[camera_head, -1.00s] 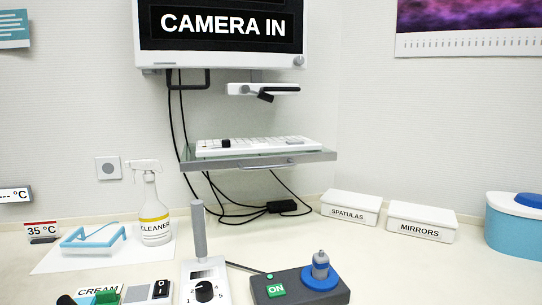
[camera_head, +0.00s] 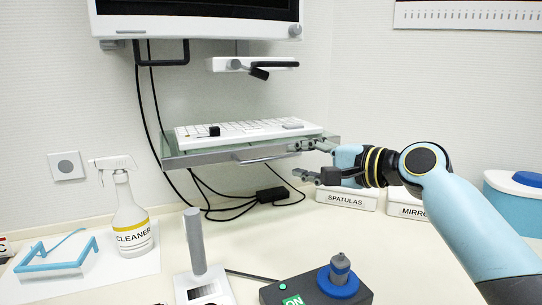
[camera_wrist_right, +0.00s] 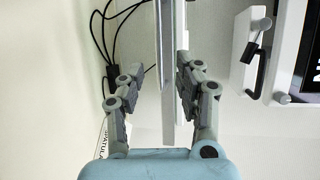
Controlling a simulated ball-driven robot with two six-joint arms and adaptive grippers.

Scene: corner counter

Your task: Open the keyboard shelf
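The keyboard shelf (camera_head: 200,158) is a flat glass-and-grey tray under the monitor, with a white keyboard (camera_head: 245,130) on it. A slim handle (camera_head: 264,158) sits on its front edge. My right gripper (camera_head: 299,160) is open at the shelf's front right corner, its fingers pointing left. In the head view one finger is level with the shelf edge and the other below it. In the right wrist view the shelf (camera_wrist_right: 167,70) shows edge-on between the spread fingers of the gripper (camera_wrist_right: 158,75); contact cannot be told. My left gripper is out of view.
Cables and a black adapter (camera_head: 272,195) hang below the shelf. A spray bottle (camera_head: 131,220) and blue glasses (camera_head: 55,265) are at the left. A joystick box (camera_head: 310,290) is in front; a SPATULAS box (camera_head: 346,199) is behind my arm.

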